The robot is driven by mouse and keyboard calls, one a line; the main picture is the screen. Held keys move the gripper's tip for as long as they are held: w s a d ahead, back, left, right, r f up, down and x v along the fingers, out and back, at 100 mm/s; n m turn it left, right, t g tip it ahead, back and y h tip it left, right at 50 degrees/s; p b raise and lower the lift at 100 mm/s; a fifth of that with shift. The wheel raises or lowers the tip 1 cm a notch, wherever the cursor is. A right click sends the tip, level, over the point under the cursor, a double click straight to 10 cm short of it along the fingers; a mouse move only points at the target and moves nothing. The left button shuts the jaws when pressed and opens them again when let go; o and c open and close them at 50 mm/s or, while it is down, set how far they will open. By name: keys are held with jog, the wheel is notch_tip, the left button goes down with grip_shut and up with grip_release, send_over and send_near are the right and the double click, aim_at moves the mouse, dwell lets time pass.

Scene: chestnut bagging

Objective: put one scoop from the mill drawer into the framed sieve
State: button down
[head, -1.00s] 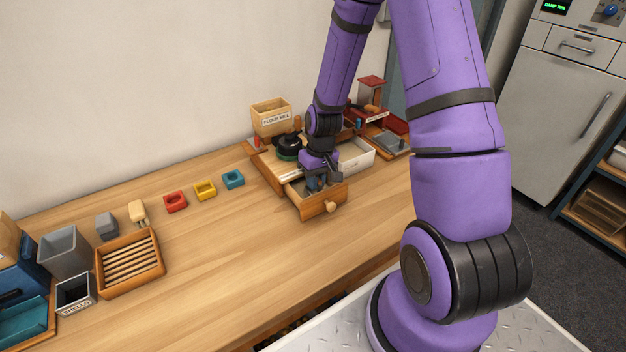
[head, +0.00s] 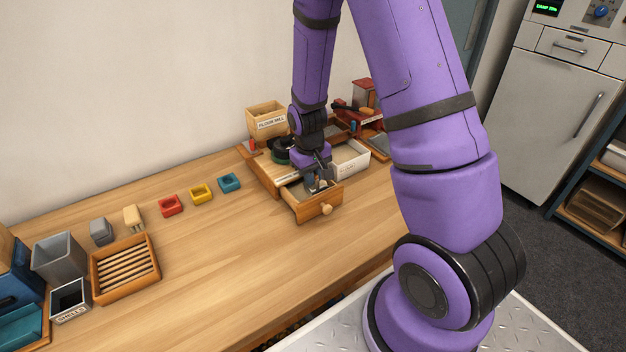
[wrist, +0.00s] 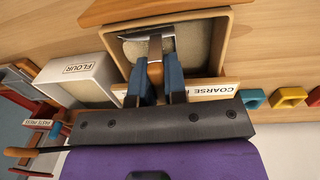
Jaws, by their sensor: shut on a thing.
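The open mill drawer (head: 304,212) is a wooden box with a round knob, pulled out at the mill's front. In the wrist view the drawer (wrist: 226,52) holds pale meal. My gripper (head: 318,184) is over the drawer. In the wrist view my gripper (wrist: 160,84) is shut on the wooden handle of a metal scoop (wrist: 154,34). The scoop's bowl is at the meal inside the drawer; how full it is cannot be told.
A white bin labelled FLOUR (wrist: 98,72) stands beside the drawer. The flour mill hopper (head: 266,118) is behind, with a red press at its right. Red, yellow and blue small blocks (head: 201,193) and a slatted wooden tray (head: 125,268) lie left. The front counter is clear.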

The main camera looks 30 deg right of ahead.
jog(key=shift+a+r, duration=0.2)
jog(key=shift+r, duration=2.8)
